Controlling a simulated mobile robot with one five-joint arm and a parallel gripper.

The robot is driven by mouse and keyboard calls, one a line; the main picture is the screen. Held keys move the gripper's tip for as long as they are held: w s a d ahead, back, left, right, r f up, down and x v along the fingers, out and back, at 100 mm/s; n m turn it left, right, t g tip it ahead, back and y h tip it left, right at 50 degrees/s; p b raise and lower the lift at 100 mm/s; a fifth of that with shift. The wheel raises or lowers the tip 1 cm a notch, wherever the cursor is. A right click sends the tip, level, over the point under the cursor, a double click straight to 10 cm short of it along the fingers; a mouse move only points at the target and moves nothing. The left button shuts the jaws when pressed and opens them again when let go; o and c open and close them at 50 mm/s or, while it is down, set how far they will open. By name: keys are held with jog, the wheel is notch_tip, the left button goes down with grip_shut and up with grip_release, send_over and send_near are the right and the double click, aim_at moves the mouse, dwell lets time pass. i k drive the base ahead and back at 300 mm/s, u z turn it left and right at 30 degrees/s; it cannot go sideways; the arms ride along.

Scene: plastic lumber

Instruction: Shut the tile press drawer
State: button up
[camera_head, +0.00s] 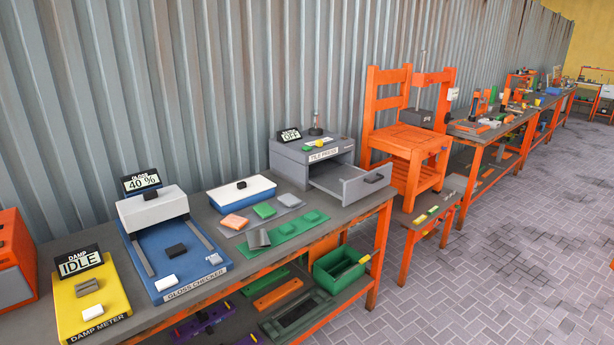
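The tile press (311,157) is a grey box with a "TILE PRESS" label, standing at the right end of the workbench against the corrugated wall. Its drawer (352,187) is pulled out toward the right front, and the inside shows as an open tray. A dark handle (373,178) sits on the drawer's front face. A small display on top of the press reads "OFF", beside a yellow-green knob and an upright post. My gripper is not in view.
An orange frame press (409,140) stands right of the drawer. The paved floor (480,260) at right is clear.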

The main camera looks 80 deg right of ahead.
aim_at(348, 183)
jog(key=u, duration=0.3)
jog(key=k, duration=1.65)
jog(key=z, duration=1)
jog(key=i, duration=0.65)
jog(key=z, duration=0.1)
